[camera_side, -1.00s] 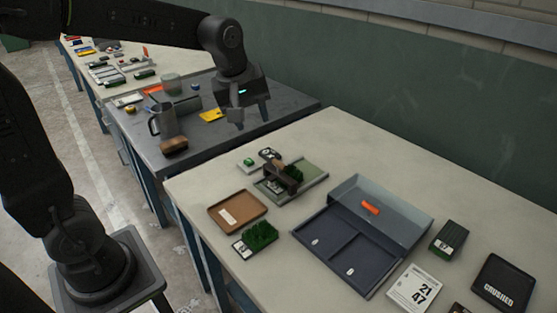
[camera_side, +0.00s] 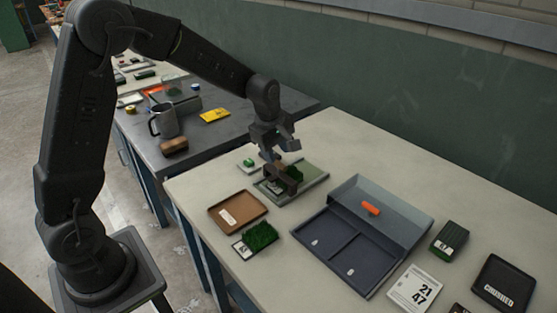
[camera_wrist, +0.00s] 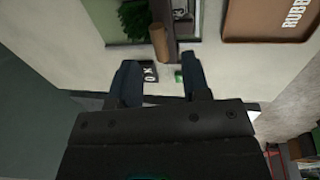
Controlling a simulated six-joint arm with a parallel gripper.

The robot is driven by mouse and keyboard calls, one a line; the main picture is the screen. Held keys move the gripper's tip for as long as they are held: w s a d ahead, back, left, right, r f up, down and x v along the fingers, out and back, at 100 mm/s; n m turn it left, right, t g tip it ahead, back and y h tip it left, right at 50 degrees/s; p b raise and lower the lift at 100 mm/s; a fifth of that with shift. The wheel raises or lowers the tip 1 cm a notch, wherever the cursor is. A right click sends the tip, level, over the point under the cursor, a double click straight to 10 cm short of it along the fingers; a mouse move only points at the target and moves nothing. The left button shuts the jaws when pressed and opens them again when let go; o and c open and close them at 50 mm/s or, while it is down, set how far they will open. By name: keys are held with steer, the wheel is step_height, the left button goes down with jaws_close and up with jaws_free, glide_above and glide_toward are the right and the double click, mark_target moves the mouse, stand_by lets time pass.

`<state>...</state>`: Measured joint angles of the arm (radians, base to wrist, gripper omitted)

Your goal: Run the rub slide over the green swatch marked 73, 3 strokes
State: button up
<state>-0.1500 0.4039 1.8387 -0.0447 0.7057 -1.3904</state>
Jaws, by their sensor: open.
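The rub slide (camera_side: 281,181) is a dark bar across a grey-green framed bed (camera_side: 314,182) on the pale bench. Its brown knob (camera_wrist: 159,42) shows in the wrist view. A green turf swatch (camera_side: 294,173) lies in the bed beside the bar; it also shows in the wrist view (camera_wrist: 133,20). I cannot read its number. My gripper (camera_side: 280,155) is open and empty, just above the slide; in the wrist view the knob is just beyond the fingertips (camera_wrist: 160,78), in line with the gap.
A brown tray (camera_side: 254,208) and another turf swatch (camera_side: 262,235) are in front of the bed. A blue divided tray (camera_side: 312,256) is to the right, with an orange piece (camera_side: 370,208) in its clear-sided rear part. A small card with a green piece (camera_side: 248,163) is close behind the bed.

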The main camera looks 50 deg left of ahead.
mark_target(279, 163)
steer(key=shift+w+f, duration=0.2)
steer(key=shift+f, duration=0.75)
steer(key=shift+w+f, duration=0.15)
steer(key=shift+f, duration=0.75)
steer(key=shift+c, duration=0.3)
jaws_close()
